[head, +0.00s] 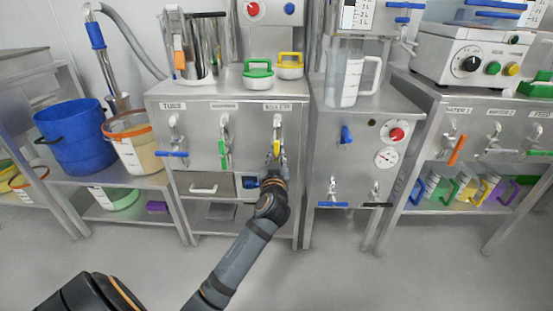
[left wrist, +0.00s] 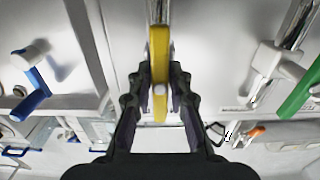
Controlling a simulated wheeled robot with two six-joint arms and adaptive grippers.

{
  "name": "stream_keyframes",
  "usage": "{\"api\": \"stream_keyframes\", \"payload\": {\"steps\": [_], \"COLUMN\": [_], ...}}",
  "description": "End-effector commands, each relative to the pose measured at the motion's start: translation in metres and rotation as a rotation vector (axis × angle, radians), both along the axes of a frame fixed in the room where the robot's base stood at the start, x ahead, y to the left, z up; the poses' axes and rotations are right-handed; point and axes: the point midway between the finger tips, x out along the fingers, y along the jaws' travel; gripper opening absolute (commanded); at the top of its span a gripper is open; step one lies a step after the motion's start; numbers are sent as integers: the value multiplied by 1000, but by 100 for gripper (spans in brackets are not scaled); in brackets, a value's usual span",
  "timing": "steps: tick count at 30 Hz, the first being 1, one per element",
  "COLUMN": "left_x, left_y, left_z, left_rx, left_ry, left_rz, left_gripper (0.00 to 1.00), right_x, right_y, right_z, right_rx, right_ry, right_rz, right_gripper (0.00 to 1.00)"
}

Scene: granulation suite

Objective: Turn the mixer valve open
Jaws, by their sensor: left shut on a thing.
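The mixer valve (head: 278,122) is a metal pipe fitting with a yellow lever, under a small label at the right end of the left steel cabinet's front. The yellow lever (head: 276,147) hangs downward, in line with the pipe. In the left wrist view the yellow lever (left wrist: 159,55) stands upright in the middle of the picture. My left gripper (head: 275,162) is shut on the lever; its fingers (left wrist: 160,95) sit on both sides of it. Part of the lever is hidden by the fingers in the head view. My right gripper is not in view.
On the same cabinet are a valve with a green lever (head: 222,154) and one with a blue lever (head: 172,154). A steel cabinet (head: 350,165) with a gauge (head: 386,157) and blue-handled valves stands to the right. A blue bucket (head: 75,140) stands left. The floor in front is clear.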

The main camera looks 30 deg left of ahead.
Motion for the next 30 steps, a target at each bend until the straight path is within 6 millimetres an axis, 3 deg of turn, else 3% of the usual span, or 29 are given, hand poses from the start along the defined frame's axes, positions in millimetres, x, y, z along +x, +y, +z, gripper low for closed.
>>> {"api": "stream_keyframes", "payload": {"steps": [11, 12, 17, 26, 30], "left_x": [0, 0, 0, -2, -20], "left_y": [0, 0, 0, -2, -13], "left_z": [-2, -2, -2, -1, -2], "left_rx": [-7, -6, -5, -4, -8], "left_ry": [3, 4, 2, 0, 1], "left_rz": [1, 1, 1, 0, 0], "left_gripper": [0, 22, 42, 42, 42], "right_x": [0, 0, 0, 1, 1], "right_y": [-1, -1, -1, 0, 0], "right_z": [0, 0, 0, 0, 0], "right_rx": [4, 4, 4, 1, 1], "right_ry": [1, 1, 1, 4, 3], "right_rz": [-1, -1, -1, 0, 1], "right_gripper": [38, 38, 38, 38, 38]}}
